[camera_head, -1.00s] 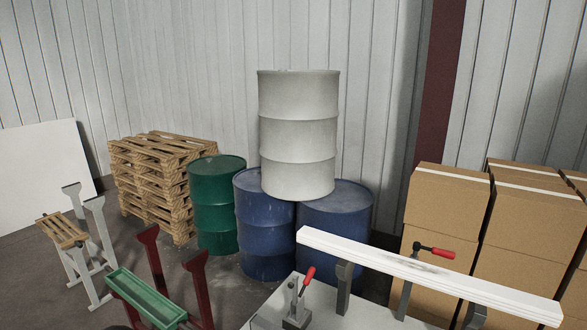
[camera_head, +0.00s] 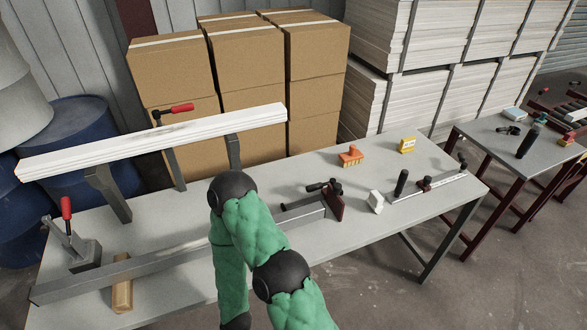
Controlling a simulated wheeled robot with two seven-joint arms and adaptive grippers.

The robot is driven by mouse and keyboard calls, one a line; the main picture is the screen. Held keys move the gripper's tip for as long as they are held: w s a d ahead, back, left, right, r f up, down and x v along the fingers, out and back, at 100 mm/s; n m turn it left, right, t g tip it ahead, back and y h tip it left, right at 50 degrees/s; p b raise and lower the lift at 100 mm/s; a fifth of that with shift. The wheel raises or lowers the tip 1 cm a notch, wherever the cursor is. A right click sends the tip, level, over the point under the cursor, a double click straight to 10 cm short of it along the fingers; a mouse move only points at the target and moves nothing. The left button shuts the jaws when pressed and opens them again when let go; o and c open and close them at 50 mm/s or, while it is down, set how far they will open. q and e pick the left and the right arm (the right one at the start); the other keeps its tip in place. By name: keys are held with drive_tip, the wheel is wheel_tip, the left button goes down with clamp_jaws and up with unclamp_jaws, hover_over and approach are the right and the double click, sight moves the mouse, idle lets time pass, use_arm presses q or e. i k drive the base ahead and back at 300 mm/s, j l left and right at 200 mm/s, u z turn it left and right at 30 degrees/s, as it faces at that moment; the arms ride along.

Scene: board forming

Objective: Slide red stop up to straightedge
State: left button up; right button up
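A dark red block (camera_head: 336,206) with black handles stands at the right end of a long grey metal bar (camera_head: 150,258) lying on the work table (camera_head: 290,175). It looks like the red stop. A thin, light straightedge (camera_head: 440,183) lies to its right with a black knob and a small red piece (camera_head: 424,184) on it. A gap with a small white block (camera_head: 376,201) lies between the dark red block and the straightedge. My green-sleeved arm crosses the front of the table and hides part of the bar. Neither gripper shows.
A long white board (camera_head: 160,138) rests raised on grey supports at the back left. A red-handled clamp (camera_head: 75,245) and a wooden block (camera_head: 122,285) are at the left. An orange brush (camera_head: 350,156) and yellow box (camera_head: 407,145) sit behind. Cartons (camera_head: 240,60) stand behind the table.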

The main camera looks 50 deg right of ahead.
sight(331, 193)
drive_tip(key=k+z, duration=0.15)
drive_tip(key=z, duration=1.9)
drive_tip(key=u, duration=1.35)
drive_tip(key=z, duration=1.35)
